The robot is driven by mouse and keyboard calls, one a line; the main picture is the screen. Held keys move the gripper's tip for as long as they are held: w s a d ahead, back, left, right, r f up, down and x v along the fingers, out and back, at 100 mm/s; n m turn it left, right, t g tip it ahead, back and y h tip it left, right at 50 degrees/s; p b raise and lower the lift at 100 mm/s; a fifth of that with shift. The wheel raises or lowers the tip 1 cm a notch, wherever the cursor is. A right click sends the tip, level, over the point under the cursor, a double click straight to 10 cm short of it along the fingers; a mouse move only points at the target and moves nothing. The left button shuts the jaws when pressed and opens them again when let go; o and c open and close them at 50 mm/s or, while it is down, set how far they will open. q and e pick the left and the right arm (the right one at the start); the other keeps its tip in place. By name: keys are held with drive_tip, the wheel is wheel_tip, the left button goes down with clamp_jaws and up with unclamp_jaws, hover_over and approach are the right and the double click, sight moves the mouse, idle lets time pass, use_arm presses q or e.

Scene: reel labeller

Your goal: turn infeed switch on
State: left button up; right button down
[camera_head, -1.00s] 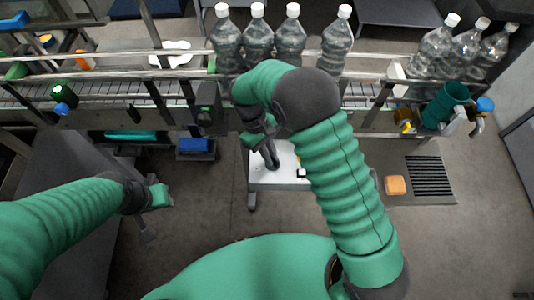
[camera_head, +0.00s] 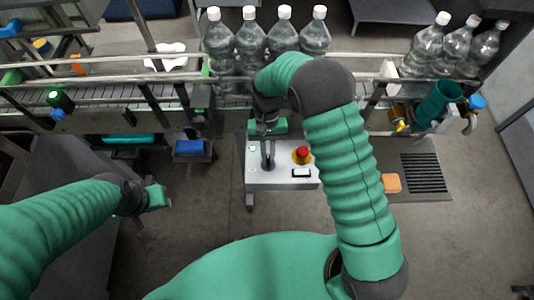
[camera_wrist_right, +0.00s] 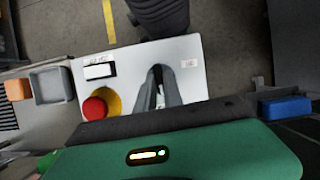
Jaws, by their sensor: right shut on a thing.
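The white control box (camera_head: 283,178) stands in front of the conveyor, with a red button on a yellow base (camera_head: 302,155) and a black-and-white panel part (camera_head: 301,173). The box also shows in the wrist view (camera_wrist_right: 195,85). My right gripper (camera_head: 268,165) points down at the left part of its top face. In the wrist view its fingers (camera_wrist_right: 159,72) are close together on a small thing at the panel, which I take to be the infeed switch; the fingers hide it. My left gripper (camera_head: 157,196) hangs at the left, away from the box; its jaws are unclear.
The conveyor (camera_head: 130,95) runs across the back, with several clear bottles (camera_head: 250,45) on it. A blue bin (camera_head: 190,150) lies left of the box. An orange block (camera_head: 391,183) and a dark grate (camera_head: 424,173) are at the right.

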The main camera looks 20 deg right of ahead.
drive_tip(key=shift+s+f+m, duration=0.1)
drive_tip(key=shift+s+m, duration=0.15)
drive_tip(key=shift+m, duration=0.05)
idle(0.4)
drive_tip(key=c, duration=1.7)
unclamp_jaws()
drive_tip(key=shift+o, duration=1.1)
drive_tip(key=shift+w+r, duration=0.3)
drive_tip(key=shift+r, duration=0.05)
drive_tip(key=b+v, duration=0.1)
drive_tip(key=v, duration=0.7)
drive_tip(key=b+v, duration=0.2)
drive_tip(key=v, duration=0.6)
drive_tip(key=shift+s+d+r, duration=0.1)
drive_tip(key=shift+d, duration=0.1)
